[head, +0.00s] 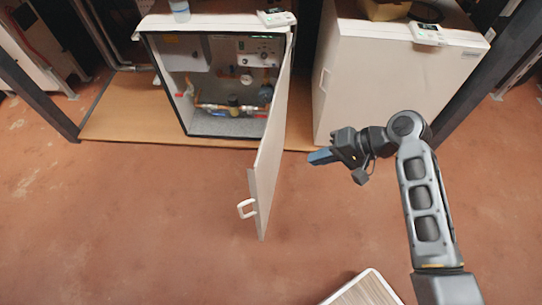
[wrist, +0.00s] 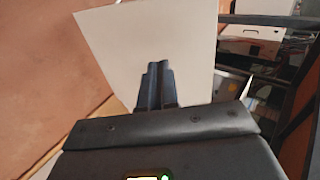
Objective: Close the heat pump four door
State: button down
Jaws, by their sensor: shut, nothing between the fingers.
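The heat pump door (head: 270,145) is a white panel standing wide open, hinged at the right side of an open white cabinet (head: 215,22) and reaching out toward the front. Its white handle (head: 247,208) is near the lower free edge. In the head view my gripper (head: 318,157) is to the right of the door, pointing left toward its outer face. In the wrist view the fingers (wrist: 158,75) are together and empty, with the white door panel (wrist: 150,35) in front of them. I cannot tell whether the fingertips touch the panel.
A closed white cabinet (head: 385,75) stands to the right, behind my arm. Pipes and gauges show inside the open cabinet. Both stand on a wooden base (head: 110,120). A dark post (head: 40,95) is at the left. The reddish floor (head: 130,220) in front is largely clear.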

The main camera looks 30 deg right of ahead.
aim_at(262, 166)
jog(key=x, duration=0.4)
jog(key=r+x, duration=0.1)
jog(key=x, duration=0.3)
jog(key=w+a+x, duration=0.1)
jog(key=x, duration=0.3)
jog(key=shift+r+p, duration=0.3)
jog(key=shift+p, duration=0.1)
jog(key=shift+w+a+f, duration=0.1)
jog(key=shift+w+a, duration=0.3)
jog(key=shift+a, duration=0.05)
jog(key=shift+a, duration=0.1)
